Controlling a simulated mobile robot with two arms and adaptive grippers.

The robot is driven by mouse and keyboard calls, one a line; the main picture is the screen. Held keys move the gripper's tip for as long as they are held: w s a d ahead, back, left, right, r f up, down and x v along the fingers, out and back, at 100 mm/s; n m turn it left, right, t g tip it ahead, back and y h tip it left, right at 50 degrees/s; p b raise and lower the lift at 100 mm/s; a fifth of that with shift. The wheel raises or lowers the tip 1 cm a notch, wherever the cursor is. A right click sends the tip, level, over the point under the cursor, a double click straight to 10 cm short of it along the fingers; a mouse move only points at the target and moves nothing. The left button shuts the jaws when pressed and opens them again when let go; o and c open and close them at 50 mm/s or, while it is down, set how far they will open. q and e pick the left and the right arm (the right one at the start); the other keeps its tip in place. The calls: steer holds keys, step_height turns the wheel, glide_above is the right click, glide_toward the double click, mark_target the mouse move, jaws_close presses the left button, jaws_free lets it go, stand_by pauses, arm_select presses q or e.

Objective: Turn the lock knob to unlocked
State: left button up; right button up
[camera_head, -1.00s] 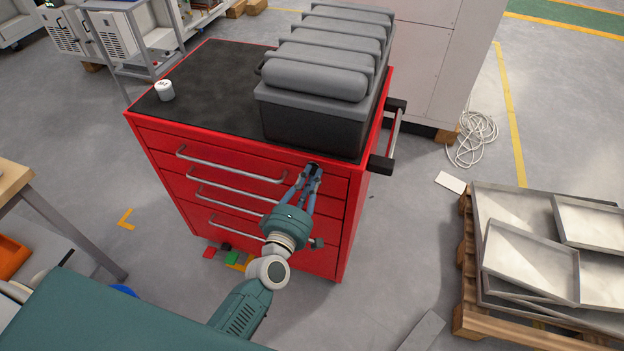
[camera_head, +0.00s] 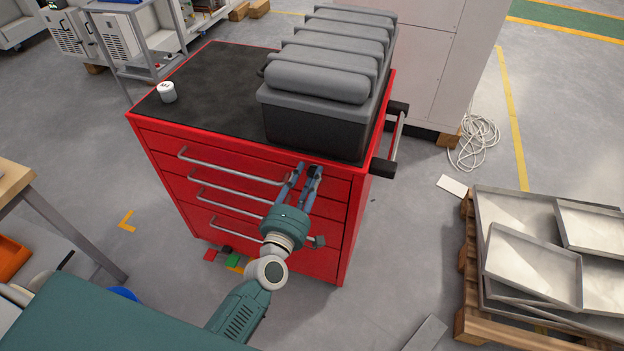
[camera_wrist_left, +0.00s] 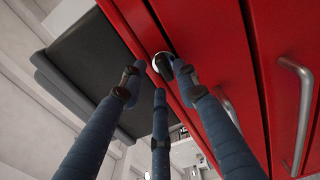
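The lock knob (camera_wrist_left: 161,64) is a small round piece, pale at the rim and dark in the middle, on the red front of the tool cabinet (camera_head: 231,157). It shows in the left wrist view; in the head view my fingers mostly hide it, and its setting cannot be read. My left gripper (camera_head: 308,169) is at the upper right of the cabinet front. In the left wrist view its blue fingers (camera_wrist_left: 158,76) stand spread, their tips around the knob's edge; whether they touch it is unclear. My right gripper is not in view.
A grey ribbed case (camera_head: 315,120) sits on the cabinet's black top, above my gripper. Drawer handles (camera_head: 230,168) stick out to the left of it. A white cylinder (camera_head: 167,92) stands on the top's left.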

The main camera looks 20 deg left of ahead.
arm_select(q)
steer(key=shift+f, duration=0.2)
steer(key=shift+s+d, duration=0.1)
steer(key=shift+d, duration=0.05)
steer(key=shift+s, duration=0.15)
steer(key=shift+s+d+f, duration=0.1)
steer(key=shift+s, duration=0.25)
steer(key=s, duration=1.1)
steer(key=shift+a, duration=0.4)
